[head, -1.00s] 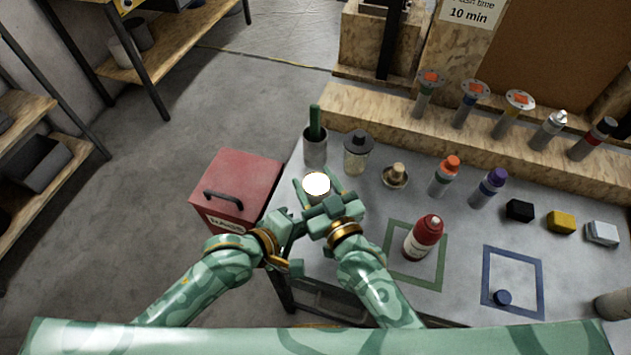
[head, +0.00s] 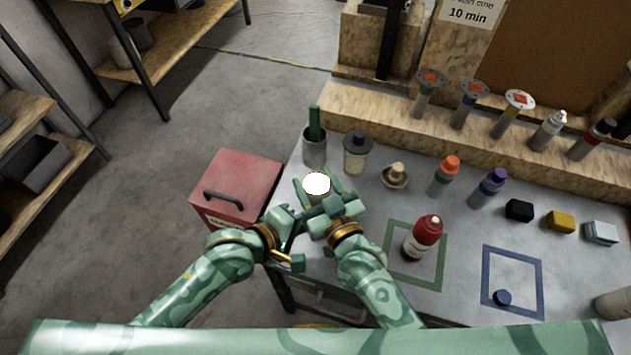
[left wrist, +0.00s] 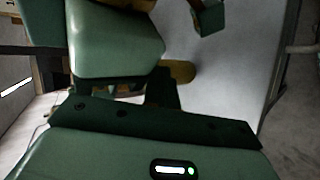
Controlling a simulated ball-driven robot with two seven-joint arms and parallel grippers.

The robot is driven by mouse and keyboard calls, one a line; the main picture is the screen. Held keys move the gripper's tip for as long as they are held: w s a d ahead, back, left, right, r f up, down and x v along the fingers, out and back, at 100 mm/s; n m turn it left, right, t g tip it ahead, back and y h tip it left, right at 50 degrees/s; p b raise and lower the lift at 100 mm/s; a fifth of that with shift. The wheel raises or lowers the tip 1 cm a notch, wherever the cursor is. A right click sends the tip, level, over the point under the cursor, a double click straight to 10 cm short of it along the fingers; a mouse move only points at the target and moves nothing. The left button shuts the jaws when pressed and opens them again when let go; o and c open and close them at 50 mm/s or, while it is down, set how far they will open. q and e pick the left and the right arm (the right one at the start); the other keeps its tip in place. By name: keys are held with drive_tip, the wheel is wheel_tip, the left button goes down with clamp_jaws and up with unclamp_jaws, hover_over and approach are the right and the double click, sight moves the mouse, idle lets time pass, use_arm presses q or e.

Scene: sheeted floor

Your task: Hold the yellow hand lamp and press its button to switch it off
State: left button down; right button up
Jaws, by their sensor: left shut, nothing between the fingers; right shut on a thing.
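The hand lamp's round face (head: 317,184) glows bright white in the head view, so the lamp is lit. My right gripper (head: 320,190) is shut on the lamp, with a finger on each side of the glowing face. The lamp's body and button are hidden by the gripper. My left gripper (head: 297,226) is shut and empty, close beside the right gripper on its left. I cannot tell whether it touches the lamp. The left wrist view is dark; a yellowish rounded part (left wrist: 182,72) shows there, and I cannot tell whether it is the lamp.
A red toolbox (head: 240,185) stands left of my grippers. A grey cup with a green handle (head: 315,148), a dark-capped jar (head: 357,155) and a small tan-topped piece (head: 395,176) stand behind them. A red bottle (head: 423,238) stands in a green square to the right.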

use_arm(q)
drive_tip(key=shift+w, duration=0.35)
use_arm(e)
drive_tip(key=shift+s+a, duration=0.2)
drive_tip(key=shift+a, duration=0.05)
use_arm(q)
drive_tip(key=shift+s+a, duration=0.15)
drive_tip(key=shift+s, duration=0.55)
use_arm(e)
drive_tip(key=shift+w+d, duration=0.1)
use_arm(q)
drive_tip(key=s+a, duration=0.1)
drive_tip(key=s, duration=0.5)
drive_tip(key=shift+a, duration=0.2)
use_arm(e)
drive_tip(key=shift+d, duration=0.1)
drive_tip(key=o, duration=1.1)
use_arm(q)
drive_tip(key=shift+w, duration=0.1)
use_arm(e)
drive_tip(key=shift+o, duration=0.2)
